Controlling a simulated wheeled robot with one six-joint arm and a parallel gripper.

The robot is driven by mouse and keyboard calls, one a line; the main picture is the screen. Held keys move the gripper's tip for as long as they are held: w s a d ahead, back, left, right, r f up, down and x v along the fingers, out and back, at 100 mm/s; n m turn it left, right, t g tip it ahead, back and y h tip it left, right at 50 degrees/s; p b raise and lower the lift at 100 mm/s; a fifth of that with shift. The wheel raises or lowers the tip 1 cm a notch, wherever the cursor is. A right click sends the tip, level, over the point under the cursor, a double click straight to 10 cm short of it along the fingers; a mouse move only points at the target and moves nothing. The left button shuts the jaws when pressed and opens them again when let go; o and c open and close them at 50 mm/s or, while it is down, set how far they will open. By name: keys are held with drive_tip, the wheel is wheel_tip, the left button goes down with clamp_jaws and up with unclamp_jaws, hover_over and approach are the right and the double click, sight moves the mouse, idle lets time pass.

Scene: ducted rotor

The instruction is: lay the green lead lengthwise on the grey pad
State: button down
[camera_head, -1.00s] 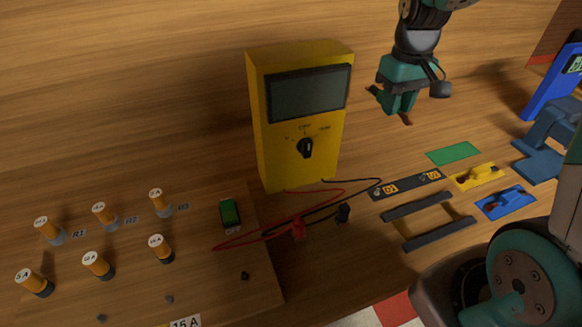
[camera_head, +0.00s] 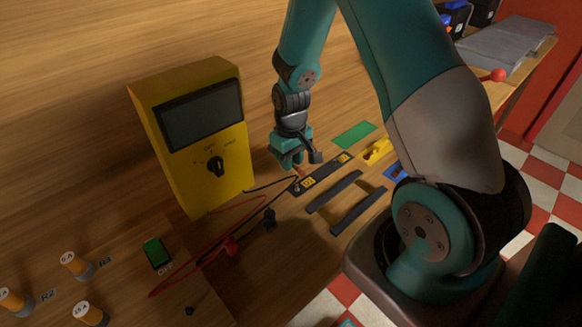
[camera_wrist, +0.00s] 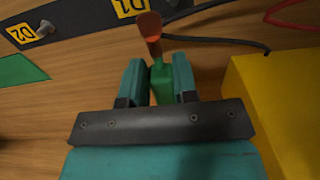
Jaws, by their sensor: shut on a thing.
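The green lead (camera_wrist: 161,82) is in my gripper (camera_wrist: 159,76), with a finger on each side of it. Its reddish-brown tip (camera_wrist: 150,32) sticks out past the fingers, toward the top of the wrist view. In the head view my gripper (camera_head: 295,164) hangs beside the D1 end of a dark labelled strip (camera_head: 322,174); the lead is mostly hidden there. A flat grey slab (camera_head: 505,44) lies far off at the top right. I cannot tell whether this slab is the grey pad.
The yellow meter (camera_head: 195,140) stands left of my gripper, with red and black leads at its foot. Two dark bars (camera_head: 334,191), a green mat (camera_head: 354,135) and a yellow holder (camera_head: 377,151) lie nearby. A board with orange posts (camera_head: 76,264) is at lower left.

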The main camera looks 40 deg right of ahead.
sight(291, 177)
drive_tip(key=shift+f, duration=1.8)
drive_tip(key=shift+f, duration=0.1)
drive_tip(key=c, duration=0.9)
unclamp_jaws()
